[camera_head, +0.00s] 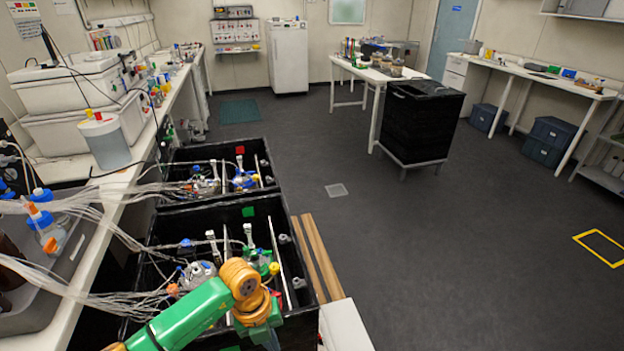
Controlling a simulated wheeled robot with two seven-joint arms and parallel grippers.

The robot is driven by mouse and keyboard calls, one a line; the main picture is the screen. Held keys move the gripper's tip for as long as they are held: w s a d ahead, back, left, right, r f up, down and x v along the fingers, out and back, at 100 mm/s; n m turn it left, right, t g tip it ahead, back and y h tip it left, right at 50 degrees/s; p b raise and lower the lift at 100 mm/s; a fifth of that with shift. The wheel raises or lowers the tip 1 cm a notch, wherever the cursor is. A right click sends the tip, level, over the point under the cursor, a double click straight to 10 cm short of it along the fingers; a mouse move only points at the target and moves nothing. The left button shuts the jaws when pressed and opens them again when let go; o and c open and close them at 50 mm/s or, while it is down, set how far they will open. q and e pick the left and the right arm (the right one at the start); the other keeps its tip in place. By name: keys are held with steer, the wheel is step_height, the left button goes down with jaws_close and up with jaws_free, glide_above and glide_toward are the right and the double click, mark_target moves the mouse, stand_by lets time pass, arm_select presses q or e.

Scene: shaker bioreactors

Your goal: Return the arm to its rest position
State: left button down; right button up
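My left arm (190,318), green with orange joints, comes in from the bottom left and bends at an orange joint over the near black shaker box. Its far end turns down to a dark part at the bottom edge of the picture, apparently my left gripper (270,340). Its fingers do not show clearly, so I cannot tell whether it is open or holds anything. My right arm and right gripper are not in view.
The near black box (288,262) holds bioreactor vessels with tubes and a green tag. A second such box (265,160) stands behind it. The white bench (135,190) runs along the left. Wooden strips (318,255) lie right of the near box. Open floor (440,250) lies further right.

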arm_select(q)
steer(key=d+f+n+t+h+b, duration=0.1)
steer(key=d+f+n+h+b, duration=0.15)
steer(key=d+h, duration=0.35)
steer(key=d+f+n+t+h+b, duration=0.1)
steer(key=d+f+n+h+b, duration=0.1)
steer(key=d+n+h, duration=0.35)
steer(key=w+a+f+n+t+y+b, duration=0.1)
steer(key=a+f+n+t+y, duration=0.3)
steer(key=f+n, duration=0.35)
steer(key=w+a+f+n+t+y+b, duration=0.1)
steer(key=a+f+n+t+y+b, duration=0.15)
steer(key=a+f+n+t, duration=0.45)
steer(key=s+a+f+n+g+y, duration=0.45)
steer(key=s+a+f, duration=0.25)
steer(key=s+f, duration=0.45)
steer(key=s+a+f+n+g+y, duration=0.1)
steer(key=s+a+f+g, duration=0.1)
steer(key=s, duration=0.7)
steer(key=s+a+f+n+g+y+b, duration=0.1)
steer(key=s+a+f+n+g, duration=0.1)
steer(key=s+f+g, duration=0.3)
steer(key=s, duration=0.4)
steer(key=shift+s, duration=0.15)
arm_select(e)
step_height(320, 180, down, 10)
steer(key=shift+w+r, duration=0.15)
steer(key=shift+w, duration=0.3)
